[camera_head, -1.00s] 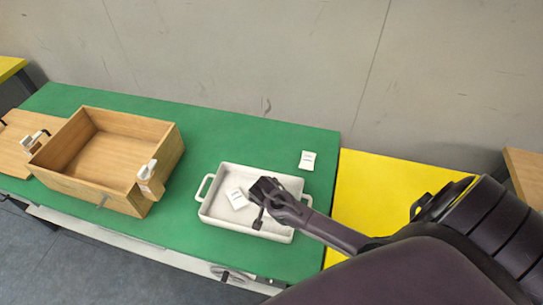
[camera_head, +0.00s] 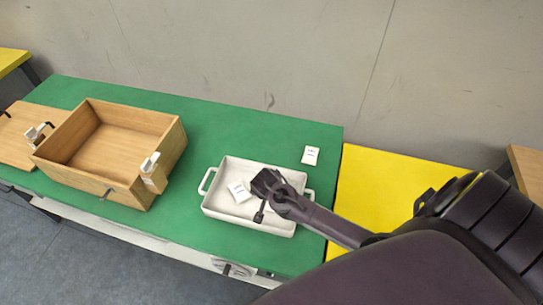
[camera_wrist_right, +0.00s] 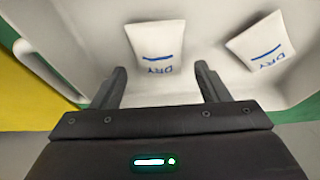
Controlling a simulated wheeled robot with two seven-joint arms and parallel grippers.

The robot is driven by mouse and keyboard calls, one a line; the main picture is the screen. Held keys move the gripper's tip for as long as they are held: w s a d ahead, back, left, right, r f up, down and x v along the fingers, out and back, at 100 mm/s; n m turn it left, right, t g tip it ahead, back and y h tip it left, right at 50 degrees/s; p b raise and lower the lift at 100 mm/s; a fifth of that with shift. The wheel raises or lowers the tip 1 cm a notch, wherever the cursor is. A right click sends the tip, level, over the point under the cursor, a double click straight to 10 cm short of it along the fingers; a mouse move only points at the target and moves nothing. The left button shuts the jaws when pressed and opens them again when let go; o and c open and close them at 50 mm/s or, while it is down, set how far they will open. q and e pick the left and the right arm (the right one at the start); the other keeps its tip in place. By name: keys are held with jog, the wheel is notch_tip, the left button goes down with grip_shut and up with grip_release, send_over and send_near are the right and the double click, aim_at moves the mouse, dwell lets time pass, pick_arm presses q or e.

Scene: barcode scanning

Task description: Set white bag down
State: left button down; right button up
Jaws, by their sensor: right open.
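A white tray (camera_head: 211,207) with side handles stands on the green table. A white bag (camera_head: 239,191) lies inside it and also shows at the right of the right wrist view (camera_wrist_right: 262,49), with "DRY" on it. A second white "DRY" bag (camera_wrist_right: 157,45) lies in the tray just beyond my right fingertips; my gripper hides it in the head view. My right gripper (camera_head: 261,198) is over the tray. In the right wrist view its fingers (camera_wrist_right: 162,80) are apart with nothing between them. My left gripper is not in view.
Another white packet (camera_head: 311,156) lies on the green table (camera_head: 225,135) behind the tray. A wooden box (camera_head: 75,180) stands to the left, with white-and-brown devices (camera_head: 153,172) at its sides. A yellow table (camera_head: 385,190) adjoins on the right.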

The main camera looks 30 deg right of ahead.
jog(key=v, duration=1)
jog(key=shift+r, duration=0.2)
jog(key=shift+a, duration=0.1)
